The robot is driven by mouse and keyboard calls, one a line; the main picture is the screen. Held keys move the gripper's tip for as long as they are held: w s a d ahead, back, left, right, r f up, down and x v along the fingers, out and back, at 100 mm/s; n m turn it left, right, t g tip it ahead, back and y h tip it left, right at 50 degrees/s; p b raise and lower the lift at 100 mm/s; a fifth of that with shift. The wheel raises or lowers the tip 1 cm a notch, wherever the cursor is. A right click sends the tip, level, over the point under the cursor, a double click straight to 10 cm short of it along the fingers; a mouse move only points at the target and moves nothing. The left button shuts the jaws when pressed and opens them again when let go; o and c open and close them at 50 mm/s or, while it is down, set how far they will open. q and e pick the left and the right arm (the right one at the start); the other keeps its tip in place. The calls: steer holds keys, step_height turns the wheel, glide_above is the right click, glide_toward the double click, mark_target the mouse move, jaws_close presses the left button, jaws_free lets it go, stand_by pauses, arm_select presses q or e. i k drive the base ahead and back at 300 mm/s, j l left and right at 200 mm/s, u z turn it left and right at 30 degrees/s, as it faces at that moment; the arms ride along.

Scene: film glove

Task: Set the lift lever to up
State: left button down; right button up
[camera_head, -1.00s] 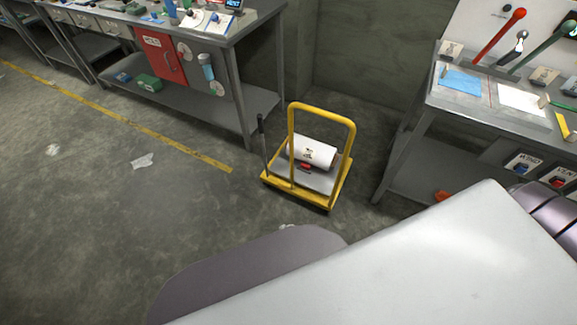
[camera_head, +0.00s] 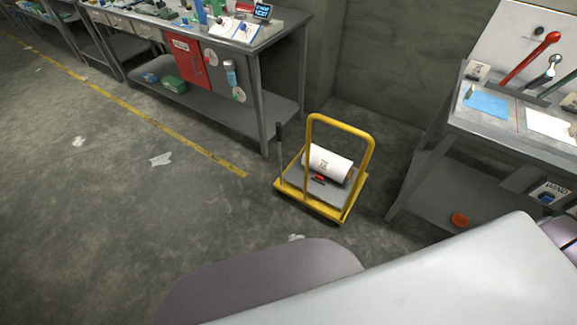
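Several levers stand on the right bench (camera_head: 520,133) at the picture's right edge. One has a red handle (camera_head: 531,58) and leans up to the right. Beside it is a lever with a silver knob (camera_head: 550,70). A dark green lever (camera_head: 562,83) is cut off by the edge. A thin dark upright lever (camera_head: 280,142) stands at the left side of a yellow cart (camera_head: 341,123). No label that I can read says which one is the lift lever. Neither of my grippers is in view; a white part of my own body covers the lower right.
The cart carries a white roll (camera_head: 327,163) and a small red thing. A long grey bench (camera_head: 262,48) with a red door (camera_head: 187,61) stands at the upper left. An orange thing (camera_head: 459,219) lies under the right bench. The floor at the left is mostly clear.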

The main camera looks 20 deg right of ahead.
mark_target(279, 124)
steer(key=i+l+u, duration=0.1)
steer(key=l+u, duration=0.3)
steer(key=l, duration=0.35)
steer(key=l+u, duration=0.35)
steer(key=l, duration=0.35)
